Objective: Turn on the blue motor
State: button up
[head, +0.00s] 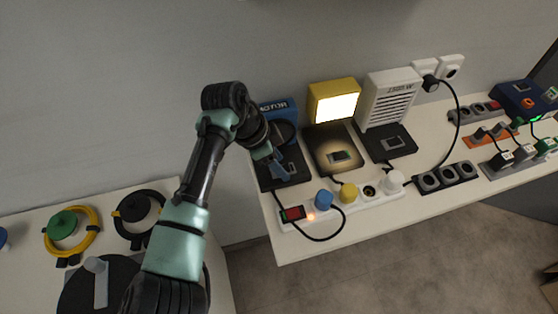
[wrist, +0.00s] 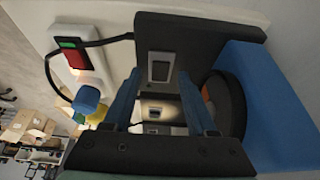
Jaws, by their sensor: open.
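The blue motor (head: 275,108) stands at the left end of the right-hand table, on a black base (head: 266,181). My arm hides part of it in the head view. In the wrist view its blue body (wrist: 287,105) is at the right, beside the black base (wrist: 205,33). A small grey rocker switch (wrist: 160,67) is set in that base. My gripper (head: 279,169) is open and empty over the base. In the wrist view its two blue fingers (wrist: 159,76) are either side of the switch. I cannot tell whether they touch the base.
A white power strip (head: 372,202) with a red-and-green switch (head: 292,213), a blue plug (head: 324,199) and a yellow plug (head: 348,191) lies in front. A lit yellow lamp (head: 334,101) and a white vented box (head: 387,98) stand to the right. Cables loop near the front edge.

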jog(key=shift+c, duration=0.3)
grip_shut()
jog(key=shift+d+r+g+y+p, duration=0.25)
jog(key=shift+d+g+y+p, duration=0.1)
jog(key=shift+y+p, duration=0.55)
jog(key=shift+w+d+f+y, duration=0.1)
jog(key=shift+f+y, duration=0.05)
jog(key=shift+y, duration=0.35)
jog(key=shift+o, duration=0.3)
grip_release()
